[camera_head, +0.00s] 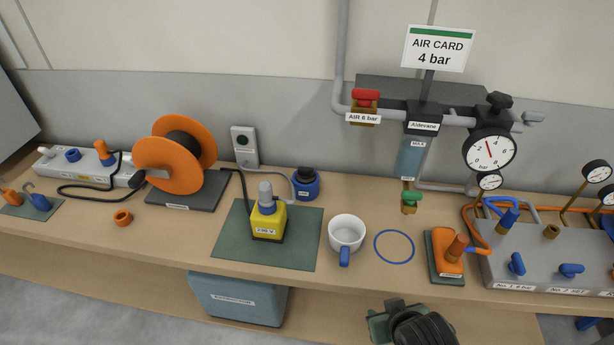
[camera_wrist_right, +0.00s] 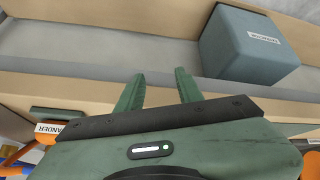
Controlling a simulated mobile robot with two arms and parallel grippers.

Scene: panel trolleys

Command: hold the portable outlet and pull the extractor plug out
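The portable outlet is a yellow box (camera_head: 268,222) with a "230 V" label, standing on a green mat (camera_head: 226,245) on the bench. A grey plug (camera_head: 266,196) stands upright in its blue top; this appears to be the extractor plug. A grey cable runs from around the plug toward the back. My right gripper (camera_head: 396,312) is low in front of the bench, right of the outlet and apart from it. In the right wrist view its two green fingers (camera_wrist_right: 158,92) are spread with nothing between them. My left gripper is not in view.
A white mug (camera_head: 346,234) and blue ring (camera_head: 394,247) stand right of the mat. An orange cable reel (camera_head: 176,155) is left, a blue round container (camera_head: 305,184) behind. An orange-handled block (camera_head: 447,256) and grey manifold (camera_head: 548,250) stand right. A blue-grey box (camera_head: 236,299) sits below.

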